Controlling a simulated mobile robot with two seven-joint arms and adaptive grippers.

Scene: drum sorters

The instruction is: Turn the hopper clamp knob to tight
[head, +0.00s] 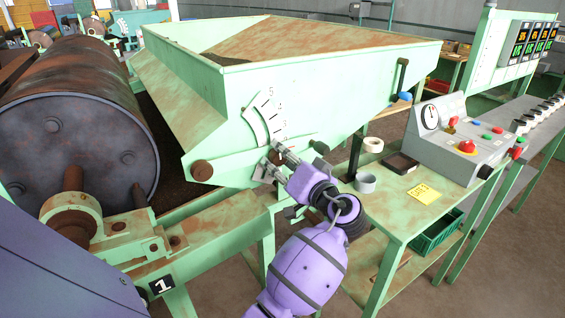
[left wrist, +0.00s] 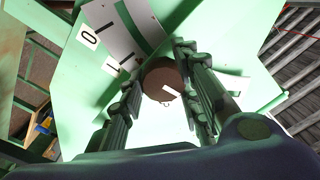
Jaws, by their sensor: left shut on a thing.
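The pale green hopper (head: 300,85) with rust-stained sides stands at the centre of the head view. The hopper clamp knob (left wrist: 163,80) is round and brown with a white mark on its face. It shows between my left gripper's fingers in the left wrist view, close below a white scale plate. In the head view my left gripper (head: 272,165) is at the hopper's front face, under the curved white scale (head: 264,117), and hides the knob. The fingers (left wrist: 160,92) are shut on the knob from both sides. My right gripper is not in view.
A large rusty drum (head: 75,130) stands left of the hopper. A green bench (head: 395,225) at right holds tape rolls (head: 366,182), a yellow note (head: 423,193) and a grey control box (head: 455,140) with a red button. A brown round boss (head: 202,171) is on the hopper's lower corner.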

